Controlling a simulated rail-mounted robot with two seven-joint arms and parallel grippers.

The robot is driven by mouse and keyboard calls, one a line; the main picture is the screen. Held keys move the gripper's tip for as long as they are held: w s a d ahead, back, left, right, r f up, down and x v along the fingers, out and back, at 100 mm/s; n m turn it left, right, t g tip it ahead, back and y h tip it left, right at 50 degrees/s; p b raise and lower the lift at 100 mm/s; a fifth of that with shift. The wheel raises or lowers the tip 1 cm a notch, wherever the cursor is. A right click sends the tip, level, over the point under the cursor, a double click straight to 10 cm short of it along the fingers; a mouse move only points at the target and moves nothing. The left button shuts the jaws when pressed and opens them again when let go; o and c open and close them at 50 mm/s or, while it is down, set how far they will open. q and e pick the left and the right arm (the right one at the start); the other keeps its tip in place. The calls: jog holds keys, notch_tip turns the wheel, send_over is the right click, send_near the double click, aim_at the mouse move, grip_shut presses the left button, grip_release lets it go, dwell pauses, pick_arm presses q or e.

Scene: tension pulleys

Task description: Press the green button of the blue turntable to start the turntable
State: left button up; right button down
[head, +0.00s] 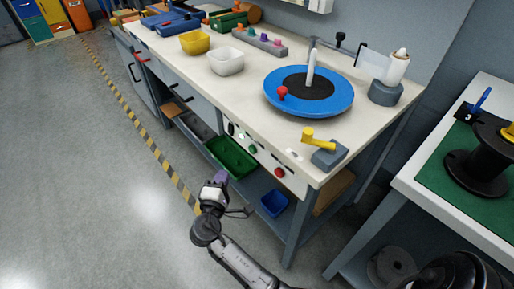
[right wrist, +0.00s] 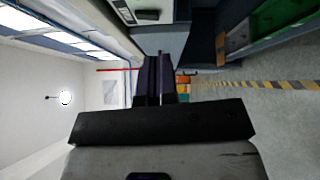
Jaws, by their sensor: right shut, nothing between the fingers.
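The blue turntable (head: 339,101) lies on the workbench, with a black centre, a white upright post and a red knob on it. The green button (head: 253,149) is on the white panel at the bench's front edge, below the turntable. A red button (head: 280,172) is to its right on the same panel. My right gripper (head: 221,177) is in front of the bench, lower and to the left of the green button, apart from it. Its purple fingers are closed together and empty, as the right wrist view (right wrist: 154,80) also shows. My left gripper is not in view.
A yellow-handled lever (head: 319,137) stands at the bench's front right corner. Yellow (head: 195,42) and white (head: 227,62) bins stand left of the turntable. A green bin (head: 231,158) is on the shelf below. A side table with a black spool (head: 480,160) is at the right. Floor at left is clear.

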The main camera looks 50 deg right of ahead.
aim_at(252, 150)
jog(key=r+n+t, duration=0.1)
jog(key=n, duration=0.1)
jog(key=n+t, duration=0.1)
jog(key=n, duration=0.1)
jog(key=w+a+r+n+t, duration=0.1)
jog(key=n, duration=0.1)
jog(key=shift+r+h, duration=0.3)
jog(key=s+d+p, duration=0.1)
jog(key=d, duration=0.7)
jog(key=shift+s+d+p, duration=0.15)
jog(key=shift+d+p, duration=0.2)
jog(key=shift+p, duration=0.05)
dwell(0.7)
